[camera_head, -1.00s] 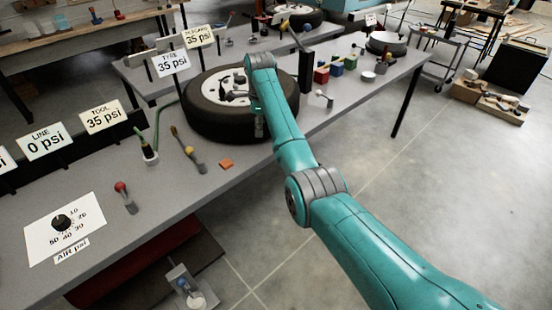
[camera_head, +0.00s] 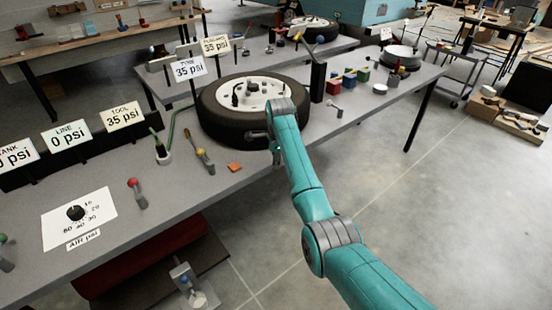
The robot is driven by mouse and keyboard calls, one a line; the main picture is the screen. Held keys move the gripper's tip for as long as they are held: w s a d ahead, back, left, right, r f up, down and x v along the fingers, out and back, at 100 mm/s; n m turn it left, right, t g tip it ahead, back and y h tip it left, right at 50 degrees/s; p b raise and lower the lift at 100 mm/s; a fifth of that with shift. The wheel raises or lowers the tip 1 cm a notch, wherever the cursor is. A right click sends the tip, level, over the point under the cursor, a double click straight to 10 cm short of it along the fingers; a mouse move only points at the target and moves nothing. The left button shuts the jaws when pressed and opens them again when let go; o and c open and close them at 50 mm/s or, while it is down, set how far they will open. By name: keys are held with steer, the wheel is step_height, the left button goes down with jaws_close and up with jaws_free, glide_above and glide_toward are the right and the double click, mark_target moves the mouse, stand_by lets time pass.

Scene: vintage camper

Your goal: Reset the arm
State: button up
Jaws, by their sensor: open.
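My teal arm reaches from the lower right to the workbench (camera_head: 215,192). Its wrist is at the near right edge of a black tire (camera_head: 221,128) with a white rim. My gripper (camera_head: 261,135) shows only as a small dark part beside the wrist, in front of the tire's near side. It is open, and I see nothing held in it. Most of the gripper is hidden by the wrist, so I cannot tell whether it touches the tire.
An orange square (camera_head: 234,167), a yellow-handled tool (camera_head: 204,159) and a red-knobbed lever (camera_head: 136,191) are on the bench left of the arm. A dark upright post (camera_head: 318,82) and colored blocks (camera_head: 348,82) stand right of the tire. The floor (camera_head: 440,220) at right is clear.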

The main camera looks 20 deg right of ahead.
steer(key=s+a+f+n+t, duration=0.1)
steer(key=s+f+n, duration=0.2)
steer(key=s+f, duration=0.5)
steer(key=s+a+f+n+t, duration=0.2)
steer(key=s+f, duration=0.2)
steer(key=f, duration=0.8)
steer(key=s+a+f+n+t, duration=0.1)
steer(key=s+f+n+t, duration=0.2)
steer(key=s, duration=0.7)
steer(key=s+a+f+n, duration=0.1)
steer(key=s+f+n, duration=0.3)
steer(key=s, duration=0.7)
steer(key=s+a+r+n+t, duration=0.15)
steer(key=s+r, duration=0.25)
steer(key=s, duration=0.7)
steer(key=s+r+n+t, duration=0.2)
steer(key=s+r+n, duration=0.15)
steer(key=s, duration=0.65)
steer(key=s+r+n+t, duration=0.1)
steer(key=s+r+n, duration=0.1)
steer(key=s+r, duration=0.5)
steer(key=s+r+n+t, duration=0.2)
steer(key=s+r, duration=0.4)
steer(key=r, duration=0.7)
steer(key=shift+s+a+r+n, duration=0.3)
steer(key=shift+s+a+r, duration=0.05)
steer(key=shift+s+a, duration=0.05)
